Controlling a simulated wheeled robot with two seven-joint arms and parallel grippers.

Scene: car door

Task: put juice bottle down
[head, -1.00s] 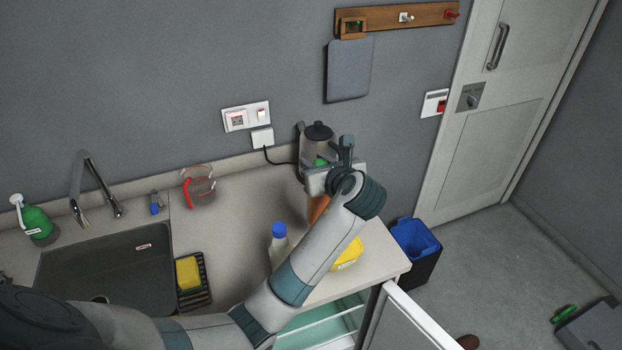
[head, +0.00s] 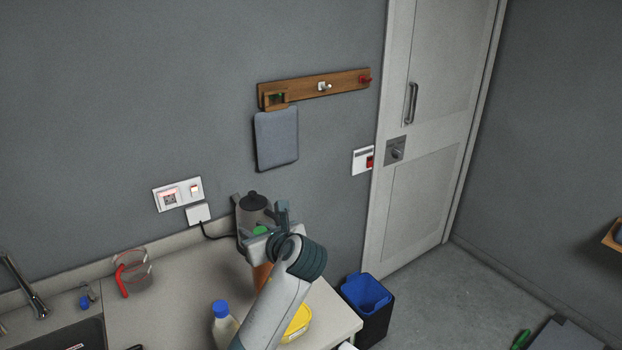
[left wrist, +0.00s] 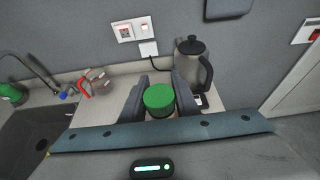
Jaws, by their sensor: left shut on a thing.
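The juice bottle, with a green cap and an orange body (head: 261,274), is in my left gripper (head: 264,230) above or on the counter near its right end. In the left wrist view the green cap (left wrist: 159,98) sits between the two dark fingers, which are shut on the bottle. My arm hides much of the bottle in the head view, and its base is hidden, so I cannot tell whether it touches the counter (head: 170,290). My right gripper is not in view.
A kettle (head: 254,208) stands close behind the bottle. A blue-capped milk bottle (head: 222,325) and a yellow container (head: 298,323) stand nearer. A red-handled jug (head: 133,275) is to the left. A bin with a blue liner (head: 368,295) stands off the counter's right end.

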